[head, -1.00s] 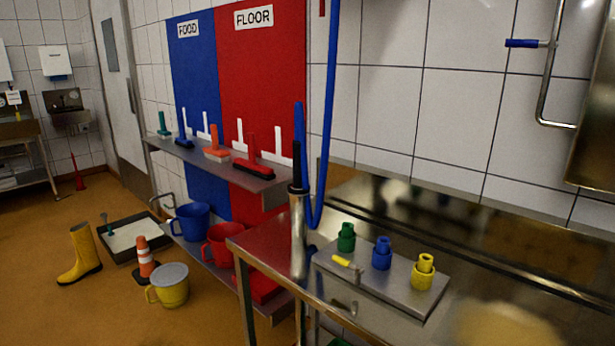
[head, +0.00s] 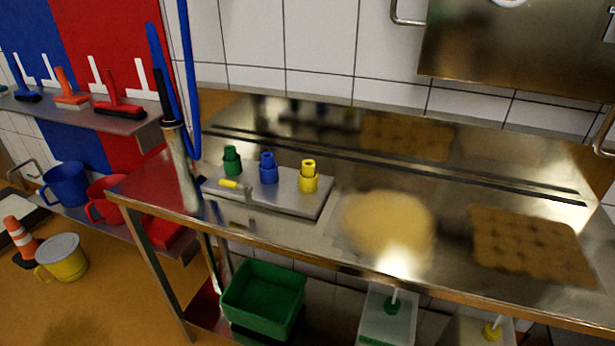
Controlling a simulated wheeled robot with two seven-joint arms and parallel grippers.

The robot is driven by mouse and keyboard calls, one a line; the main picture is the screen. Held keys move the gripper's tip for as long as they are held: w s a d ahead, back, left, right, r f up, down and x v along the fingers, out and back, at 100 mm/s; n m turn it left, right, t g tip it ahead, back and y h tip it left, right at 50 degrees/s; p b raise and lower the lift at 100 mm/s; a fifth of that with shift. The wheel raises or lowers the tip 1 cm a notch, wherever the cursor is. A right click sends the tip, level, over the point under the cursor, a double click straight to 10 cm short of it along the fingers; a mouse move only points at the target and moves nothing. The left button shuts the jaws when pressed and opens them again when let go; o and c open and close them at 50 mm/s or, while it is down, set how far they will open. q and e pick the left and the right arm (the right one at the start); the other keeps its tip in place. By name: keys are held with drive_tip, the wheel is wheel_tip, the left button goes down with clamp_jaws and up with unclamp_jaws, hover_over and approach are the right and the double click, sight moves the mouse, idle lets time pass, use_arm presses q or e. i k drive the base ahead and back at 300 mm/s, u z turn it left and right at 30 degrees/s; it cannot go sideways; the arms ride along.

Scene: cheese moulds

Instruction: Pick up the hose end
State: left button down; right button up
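A blue hose (head: 186,60) hangs in front of the wall at the left end of the steel counter and loops near the counter top. Beside the loop stands an upright, slightly tilted steel tube (head: 182,165) with a black part (head: 162,95) at its top. I cannot tell exactly where the hose ends. A green coupling (head: 232,160), a blue coupling (head: 268,168) and a yellow coupling (head: 309,177) stand on a steel plate (head: 290,203) to the right, with a small yellow-handled part (head: 230,184) at its front. Neither of my grippers is in view.
The steel counter (head: 450,262) runs right, with a pale round patch (head: 388,225) and a brown gridded patch (head: 530,245) on it. A green crate (head: 262,296) is below. A brush shelf (head: 75,112) and red mug (head: 103,203) are left. A steel cabinet (head: 520,50) hangs above.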

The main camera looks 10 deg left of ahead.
sight(168, 115)
drive_tip(key=k, duration=0.5)
drive_tip(key=u, duration=1.6)
drive_tip(key=i, duration=1.05)
drive_tip(key=z, duration=0.7)
